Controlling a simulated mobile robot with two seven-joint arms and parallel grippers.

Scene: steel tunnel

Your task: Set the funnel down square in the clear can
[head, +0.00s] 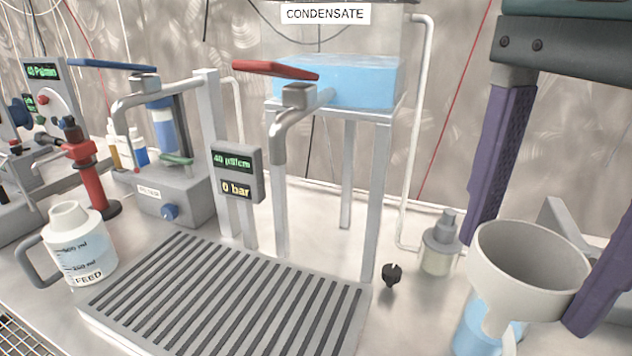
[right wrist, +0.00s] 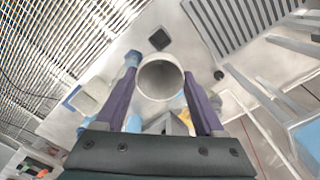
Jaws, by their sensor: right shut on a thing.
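The funnel (head: 532,258), a pale grey cone with a wide open mouth, is at the right of the head view. It also shows in the right wrist view (right wrist: 160,78), mouth toward the camera. My right gripper (head: 530,285), with purple fingers, is shut on it, one finger on each side. The spout points down and looks slanted to the lower left. The clear can (head: 468,328), with blue contents, stands at the lower right of the head view, partly behind the funnel. I cannot tell whether the spout is inside the can or in front of it. My left gripper is not in view.
A slatted grey drain tray (head: 130,318) fills the front middle. A small capped bottle (head: 440,247) and a black knob (head: 391,274) stand left of the funnel. The condensate tank (head: 335,82) stands on legs behind. A feed jug (head: 78,243) is at left.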

